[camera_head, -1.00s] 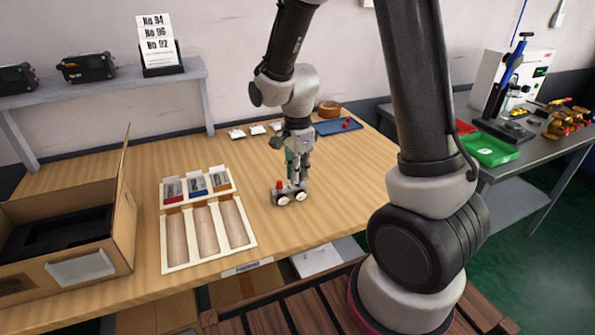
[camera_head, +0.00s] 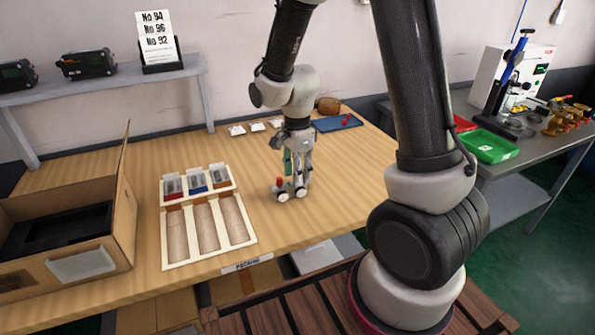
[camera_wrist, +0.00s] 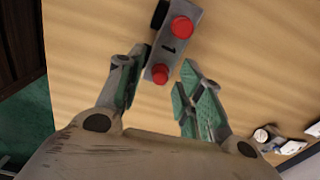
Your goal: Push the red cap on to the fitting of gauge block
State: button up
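The gauge block (camera_head: 291,190), grey with round white gauge faces, stands on the wooden table below my gripper (camera_head: 296,172). In the wrist view the grey block (camera_wrist: 171,48) carries a "1" between two red caps. One red cap (camera_wrist: 182,27) is at the far end, and the other red cap (camera_wrist: 160,74) is at the near end, between my green-padded fingertips. My gripper (camera_wrist: 161,63) is open, fingers apart on either side of the near cap. In the head view one red cap (camera_head: 280,181) shows on the block; my gripper hides the other. How deep the caps sit cannot be told.
A white tray with long slots (camera_head: 207,238) and small colored bins lies left of the block. An open cardboard box (camera_head: 122,225) stands further left. A blue tray (camera_head: 333,125) with a red piece lies behind right. Table around the block is clear.

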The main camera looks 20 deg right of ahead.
notch_tip(320, 180, up, 12)
jog(key=s+d+r+n+t, duration=0.2)
jog(key=s+d+r+n, duration=0.3)
jog(key=s+n, duration=0.3)
jog(key=s+d+r+n+t, duration=0.2)
jog(key=s+d+r+n, duration=0.2)
jog(key=s+n, duration=0.5)
jog(key=shift+s+d+r, duration=0.35)
jog(key=shift+s+r, duration=0.55)
jog(key=shift+s, duration=0.05)
dwell(0.3)
